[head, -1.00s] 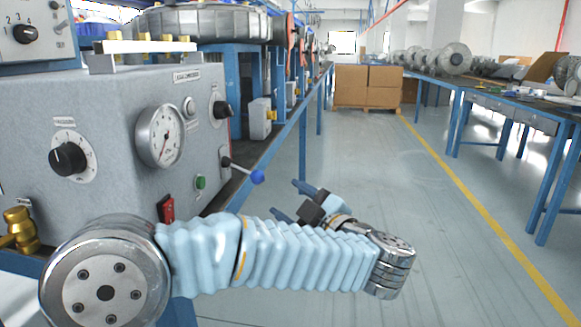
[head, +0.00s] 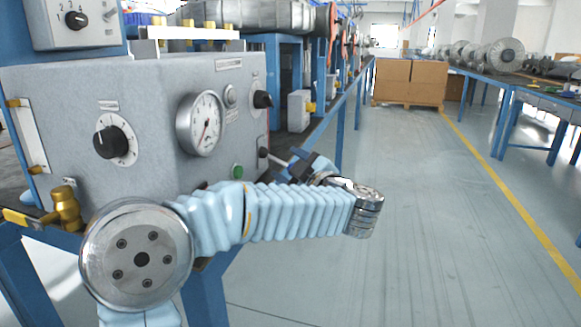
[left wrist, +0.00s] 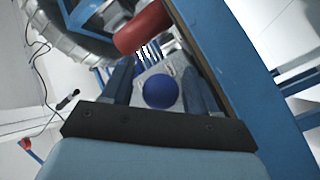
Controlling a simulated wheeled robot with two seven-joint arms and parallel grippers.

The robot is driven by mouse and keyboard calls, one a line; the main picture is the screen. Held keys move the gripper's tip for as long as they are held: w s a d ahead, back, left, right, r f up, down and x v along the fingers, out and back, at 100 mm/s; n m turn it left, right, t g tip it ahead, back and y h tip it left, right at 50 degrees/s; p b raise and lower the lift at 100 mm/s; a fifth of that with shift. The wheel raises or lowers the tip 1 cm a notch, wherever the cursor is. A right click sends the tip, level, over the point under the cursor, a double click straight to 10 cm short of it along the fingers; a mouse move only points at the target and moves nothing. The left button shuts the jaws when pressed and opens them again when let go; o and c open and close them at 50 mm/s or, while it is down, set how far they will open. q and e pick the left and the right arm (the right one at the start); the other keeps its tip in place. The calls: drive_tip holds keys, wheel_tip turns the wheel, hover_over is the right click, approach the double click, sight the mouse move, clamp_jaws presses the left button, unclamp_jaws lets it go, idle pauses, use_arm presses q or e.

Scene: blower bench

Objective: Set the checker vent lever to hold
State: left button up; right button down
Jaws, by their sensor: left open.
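The grey checker box (head: 150,85) stands on the bench at the left of the head view. Its lever (head: 277,160) sticks out from the right-hand face, near the green button (head: 237,172). In the head view my gripper hides the lever's end. In the left wrist view the blue ball knob (left wrist: 160,91) lies between the two fingers of my left gripper (left wrist: 157,75). The fingers are open, with a gap on each side of the ball. In the head view my left gripper (head: 298,164) is at the lever's outer end. Hold markings cannot be read. My right gripper is not in view.
A pressure gauge (head: 200,123), black knobs (head: 111,142) and a brass valve (head: 65,207) are on or beside the box. Blue bench posts stand behind the gripper. The aisle floor (head: 420,220) to the right is clear, with cardboard boxes (head: 410,82) far off.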

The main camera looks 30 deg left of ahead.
use_arm(q)
clamp_jaws()
idle(0.4)
